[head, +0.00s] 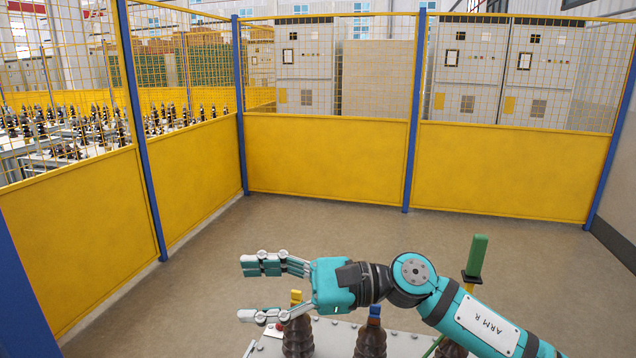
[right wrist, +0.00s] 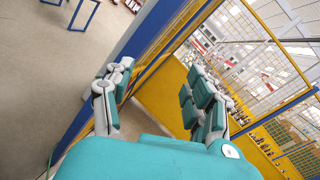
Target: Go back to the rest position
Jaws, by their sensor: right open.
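My right gripper (head: 252,291) is open and empty in the head view, pointing left above the near end of the table. Its two teal-and-grey fingers also show wide apart in the right wrist view (right wrist: 150,105), with nothing between them. Below it a dark brown ribbed core (head: 297,336) with a yellow top stands on a light grey table (head: 330,333). A second brown core (head: 370,338) with a blue top stands to its right, under my right wrist. My left gripper is not in view.
A green upright piece (head: 476,257) on a dark collar stands right beside my right forearm. Yellow panels (head: 330,160) with mesh and blue posts (head: 415,110) enclose the area. The brown floor (head: 310,225) between table and fence is clear. Grey cabinets (head: 305,65) stand beyond.

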